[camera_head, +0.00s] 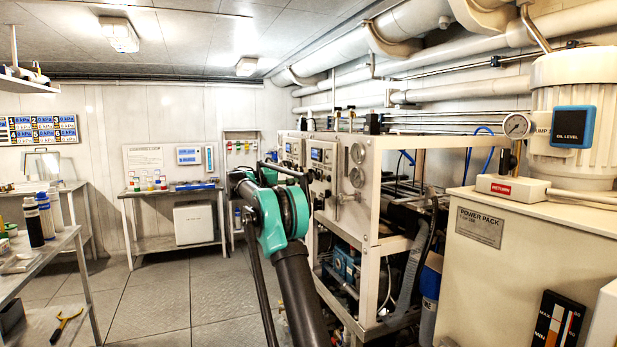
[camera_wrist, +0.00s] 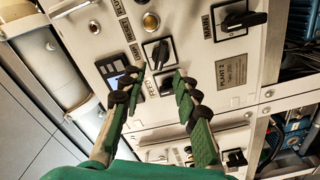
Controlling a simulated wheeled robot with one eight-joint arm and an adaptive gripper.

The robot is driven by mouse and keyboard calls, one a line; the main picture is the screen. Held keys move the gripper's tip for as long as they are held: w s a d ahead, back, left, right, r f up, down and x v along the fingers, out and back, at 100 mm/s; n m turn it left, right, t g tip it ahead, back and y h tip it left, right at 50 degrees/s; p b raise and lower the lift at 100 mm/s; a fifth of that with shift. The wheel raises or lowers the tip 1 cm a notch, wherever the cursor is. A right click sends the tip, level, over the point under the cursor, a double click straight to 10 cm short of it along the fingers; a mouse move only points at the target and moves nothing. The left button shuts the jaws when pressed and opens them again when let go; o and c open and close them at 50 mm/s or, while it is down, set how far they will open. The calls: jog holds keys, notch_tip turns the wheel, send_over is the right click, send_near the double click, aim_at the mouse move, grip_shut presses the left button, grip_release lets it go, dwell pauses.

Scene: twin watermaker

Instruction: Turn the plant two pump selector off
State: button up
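In the wrist view the panel (camera_wrist: 95,38) carries a plate reading PLANT 2 (camera_wrist: 231,72). A black selector knob on a white square plate (camera_wrist: 158,53) sits just beyond and between my fingertips. A larger black selector (camera_wrist: 238,20) is to its upper right, and another (camera_wrist: 235,158) is at the lower right. Contact with the knob cannot be told. In the head view my arm hides part of the panel front (camera_head: 322,165).
A small blue-screened display (camera_wrist: 122,84) is beside the left finger. A brass-coloured round button (camera_wrist: 151,21) is above the central knob. The power pack cabinet (camera_head: 520,260) stands at the right, and a metal shelf (camera_head: 40,265) at the left. Floor (camera_head: 160,300) between is clear.

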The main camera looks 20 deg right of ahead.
jog(key=a, duration=0.7)
jog(key=shift+s, duration=0.1)
jog(key=s+f+n+t+y, duration=0.3)
jog(key=s+f+y, duration=0.6)
jog(key=s+f, duration=1.15)
jog(key=s+a+f+y, duration=0.3)
jog(key=s+f, duration=0.4)
jog(key=s, duration=0.3)
jog(key=s+a+f+n+y, duration=0.1)
jog(key=s+a+f+y, duration=0.2)
jog(key=s, duration=0.8)
jog(key=s+a+f+n+y, duration=0.1)
jog(key=s+a+f+y, duration=0.2)
jog(key=s+a+f, duration=0.3)
jog(key=s+f, duration=0.4)
jog(key=f, duration=0.2)
jog(key=shift+s+a+t, duration=0.2)
jog(key=shift+a+t, duration=0.1)
jog(key=shift+a, duration=0.1)
jog(key=shift+r, duration=0.1)
